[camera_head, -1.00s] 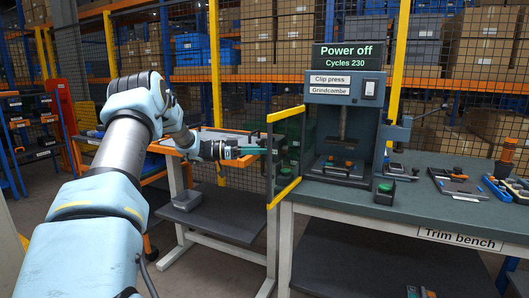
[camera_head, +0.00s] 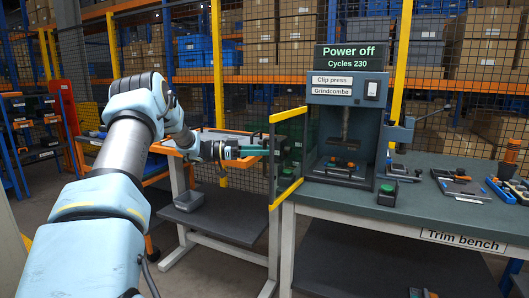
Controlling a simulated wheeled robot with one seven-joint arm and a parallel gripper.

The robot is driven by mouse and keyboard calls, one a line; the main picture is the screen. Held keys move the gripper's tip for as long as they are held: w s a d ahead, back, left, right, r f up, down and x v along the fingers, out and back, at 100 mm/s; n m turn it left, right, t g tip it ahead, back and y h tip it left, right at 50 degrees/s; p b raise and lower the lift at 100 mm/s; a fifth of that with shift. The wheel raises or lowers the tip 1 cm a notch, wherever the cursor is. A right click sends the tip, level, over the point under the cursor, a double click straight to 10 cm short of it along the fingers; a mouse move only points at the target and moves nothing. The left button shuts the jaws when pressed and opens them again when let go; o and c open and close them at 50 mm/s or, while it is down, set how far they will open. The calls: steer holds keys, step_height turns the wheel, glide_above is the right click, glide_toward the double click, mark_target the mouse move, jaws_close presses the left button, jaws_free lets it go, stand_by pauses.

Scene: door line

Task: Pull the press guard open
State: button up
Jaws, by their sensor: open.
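The clip press (camera_head: 347,125) stands on the bench with a sign above it reading "Power off, Cycles 230". Its guard, a see-through panel with yellow top and bottom bars (camera_head: 288,114), stands out from the press's left side, at an angle to its front. The press front is uncovered, and the tool bed inside shows. My gripper (camera_head: 284,150) is open at the guard's outer left edge, its dark fingers overlapping the panel. I cannot tell whether the fingers touch the guard or its handle; that spot is small and dark.
The trim bench (camera_head: 405,210) carries a green button box (camera_head: 387,188) and, at right, several tools. A lever arm (camera_head: 395,130) sticks out from the press's right side. Mesh fencing and shelving stand behind.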

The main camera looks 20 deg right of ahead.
steer(key=b+v, duration=0.2)
steer(key=v, duration=0.8)
steer(key=shift+b, duration=0.35)
steer(key=shift+d+r, duration=0.1)
